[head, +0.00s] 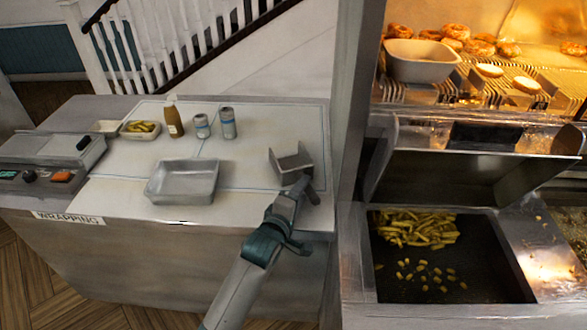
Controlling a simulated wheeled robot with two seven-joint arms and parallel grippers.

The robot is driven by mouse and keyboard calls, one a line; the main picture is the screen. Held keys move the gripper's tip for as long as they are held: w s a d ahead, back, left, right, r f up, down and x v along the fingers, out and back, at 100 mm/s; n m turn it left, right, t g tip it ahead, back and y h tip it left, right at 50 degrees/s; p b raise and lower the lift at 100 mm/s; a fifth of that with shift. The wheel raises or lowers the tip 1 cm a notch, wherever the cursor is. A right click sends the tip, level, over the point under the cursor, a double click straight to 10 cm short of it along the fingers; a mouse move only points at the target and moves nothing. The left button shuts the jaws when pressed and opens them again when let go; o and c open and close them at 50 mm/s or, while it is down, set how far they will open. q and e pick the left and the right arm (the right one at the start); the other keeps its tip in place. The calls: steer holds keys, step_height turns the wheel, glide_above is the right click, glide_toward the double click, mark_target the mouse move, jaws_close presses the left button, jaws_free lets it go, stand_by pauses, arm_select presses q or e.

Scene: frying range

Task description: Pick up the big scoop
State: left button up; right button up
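The big scoop (290,161) is a grey metal, open-fronted scoop at the right end of the pale wrapping counter. Its handle side faces me and is partly covered by my gripper. My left gripper (303,187) is at the near side of the scoop, overlapping its handle area. The fingers are small and dark here, and I cannot tell whether they are closed on the handle or only beside it. My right gripper is not in view.
A grey tray (183,182) stands on the counter (240,208) left of the scoop. A brown bottle (174,118), two cans (228,123) and a small dish of chips (141,130) stand behind. A metal post (357,110) and the chip bin (450,275) are to the right.

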mark_target(299, 177)
arm_select(q)
steer(key=shift+p+x, duration=0.5)
steer(key=shift+x, duration=1.2)
steer(key=shift+s+d, duration=0.1)
jaws_close()
